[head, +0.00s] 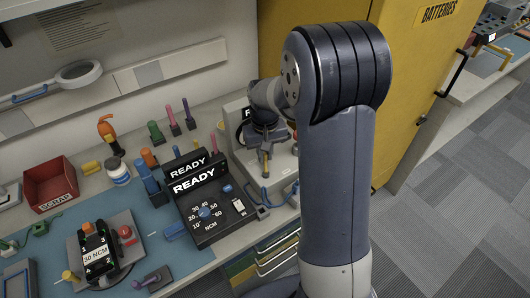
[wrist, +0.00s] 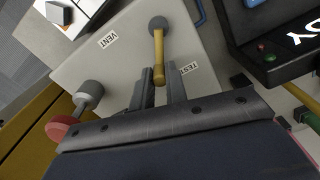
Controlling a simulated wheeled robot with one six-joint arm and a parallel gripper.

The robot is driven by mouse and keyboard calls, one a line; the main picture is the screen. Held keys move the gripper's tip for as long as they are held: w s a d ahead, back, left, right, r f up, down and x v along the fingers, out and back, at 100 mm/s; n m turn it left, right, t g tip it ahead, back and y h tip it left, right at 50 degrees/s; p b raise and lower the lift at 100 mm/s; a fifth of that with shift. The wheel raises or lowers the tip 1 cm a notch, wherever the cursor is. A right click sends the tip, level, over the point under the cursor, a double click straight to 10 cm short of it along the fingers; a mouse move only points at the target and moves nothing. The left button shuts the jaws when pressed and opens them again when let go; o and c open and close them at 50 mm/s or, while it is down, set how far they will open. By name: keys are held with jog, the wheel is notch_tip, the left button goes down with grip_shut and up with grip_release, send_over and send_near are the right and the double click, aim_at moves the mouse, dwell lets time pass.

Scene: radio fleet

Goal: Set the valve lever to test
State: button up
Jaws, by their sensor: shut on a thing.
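The valve lever is a yellow bar (wrist: 159,60) with a grey round end (wrist: 158,23), on a pale grey panel (wrist: 85,72) in the wrist view. A TEST label (wrist: 188,68) is just right of its yellow end. A VENT label (wrist: 108,41) is to the left, farther from that end. My gripper (wrist: 161,88) is shut on the lever near its yellow end. In the head view, the lever (head: 265,168) shows as a small yellow piece below my gripper (head: 265,146); my arm hides part of the valve unit.
A red knob (wrist: 62,128) on a grey stem stands left of my gripper. A black READY console (head: 212,212) stands left of the valve unit. A yellow cabinet (head: 415,75) is behind my arm. A red scrap bin (head: 50,186) is at the bench's left.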

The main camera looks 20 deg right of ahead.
grip_shut()
jog(key=shift+a, duration=0.1)
jog(key=shift+a+n, duration=0.4)
jog(key=shift+n, duration=0.65)
jog(key=shift+a+n, duration=0.35)
jog(key=shift+n, duration=0.7)
jog(key=o, duration=0.7)
grip_release()
jog(key=shift+c, duration=0.2)
jog(key=shift+r, duration=0.1)
